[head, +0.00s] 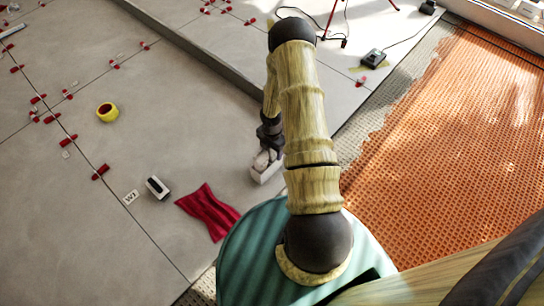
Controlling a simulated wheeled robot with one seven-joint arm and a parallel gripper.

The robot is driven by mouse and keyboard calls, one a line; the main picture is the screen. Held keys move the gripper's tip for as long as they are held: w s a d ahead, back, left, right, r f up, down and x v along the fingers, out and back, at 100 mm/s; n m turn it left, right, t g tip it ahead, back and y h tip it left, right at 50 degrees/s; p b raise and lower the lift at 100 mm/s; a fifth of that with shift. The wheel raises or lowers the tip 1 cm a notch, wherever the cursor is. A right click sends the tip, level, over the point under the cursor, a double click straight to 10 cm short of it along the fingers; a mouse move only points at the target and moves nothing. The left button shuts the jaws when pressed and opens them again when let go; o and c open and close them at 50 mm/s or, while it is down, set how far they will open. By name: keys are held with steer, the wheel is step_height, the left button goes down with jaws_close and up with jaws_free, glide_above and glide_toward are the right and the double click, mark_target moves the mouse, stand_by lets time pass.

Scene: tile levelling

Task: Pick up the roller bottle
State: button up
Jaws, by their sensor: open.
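I cannot clearly make out a roller bottle in the head view. My gripper (264,156) points down at the end of my arm, left of the arm's thick straw-coloured links. It is open, though its fingertips are small and hard to separate from what is under them. A small white box-like thing (262,176) is directly at or under the fingertips. I cannot tell what it is, what it holds, or whether the gripper touches it. A black and white block (157,187) lies on the grey tiles to the left, apart from the gripper.
A red cloth (208,211) lies left of my base. A small marked card (131,197) and a yellow tape roll (107,112) are farther left. Several red clips line the tile joints. Orange matting (450,150) covers the right. Bare tile lies between the cloth and tape.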

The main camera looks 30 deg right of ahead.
steer(key=shift+c, duration=0.2)
stand_by(0.3)
steer(key=c, duration=1)
steer(key=shift+r, duration=0.1)
step_height(320, 180, up, 18)
steer(key=p, duration=1)
